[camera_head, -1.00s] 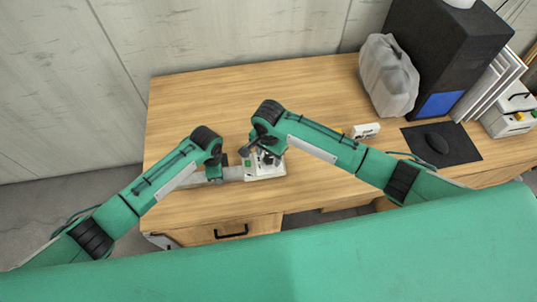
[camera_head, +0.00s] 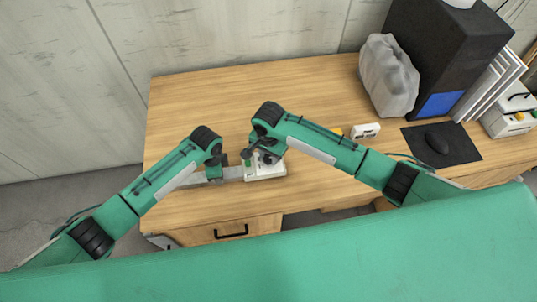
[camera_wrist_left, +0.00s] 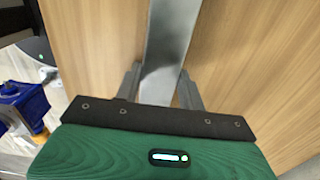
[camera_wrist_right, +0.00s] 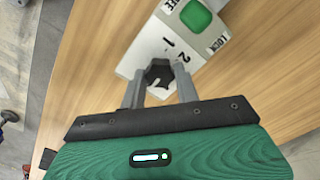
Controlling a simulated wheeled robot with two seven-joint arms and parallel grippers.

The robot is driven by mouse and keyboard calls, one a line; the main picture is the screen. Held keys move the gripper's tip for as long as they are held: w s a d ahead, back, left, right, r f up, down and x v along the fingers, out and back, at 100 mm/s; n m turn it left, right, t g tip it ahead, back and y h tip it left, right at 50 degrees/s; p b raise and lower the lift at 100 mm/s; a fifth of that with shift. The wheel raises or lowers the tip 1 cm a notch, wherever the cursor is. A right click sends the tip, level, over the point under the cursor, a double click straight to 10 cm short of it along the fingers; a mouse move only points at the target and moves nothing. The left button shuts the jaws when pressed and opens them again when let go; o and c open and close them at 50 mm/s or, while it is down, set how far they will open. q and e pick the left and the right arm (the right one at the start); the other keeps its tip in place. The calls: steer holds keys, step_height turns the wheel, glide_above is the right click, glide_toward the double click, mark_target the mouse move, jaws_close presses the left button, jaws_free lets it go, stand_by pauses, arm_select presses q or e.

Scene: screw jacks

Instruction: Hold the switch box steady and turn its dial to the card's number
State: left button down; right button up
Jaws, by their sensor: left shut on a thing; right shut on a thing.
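The white switch box (camera_head: 266,174) stands near the table's front edge, largely covered by my right arm in the head view. In the right wrist view the box (camera_wrist_right: 150,45) shows a green button (camera_wrist_right: 196,17), the printed numbers 1 and 2 and the word LOCK. My right gripper (camera_wrist_right: 159,70) is shut on the black dial (camera_wrist_right: 160,75); which number the dial points to I cannot tell. I cannot identify the number card.
A small white item (camera_head: 366,130) lies right of my right forearm. Further right are a black mat (camera_head: 462,142) with a mouse (camera_head: 437,143), a grey bag (camera_head: 388,75) and a black cabinet (camera_head: 440,45). The table's back left is clear.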

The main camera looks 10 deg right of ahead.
mark_target(269, 158)
steer(key=n, duration=0.4)
steer(key=shift+n, duration=2.5)
steer(key=o, duration=1)
steer(key=shift+c, duration=0.2)
step_height(269, 158, up, 12)
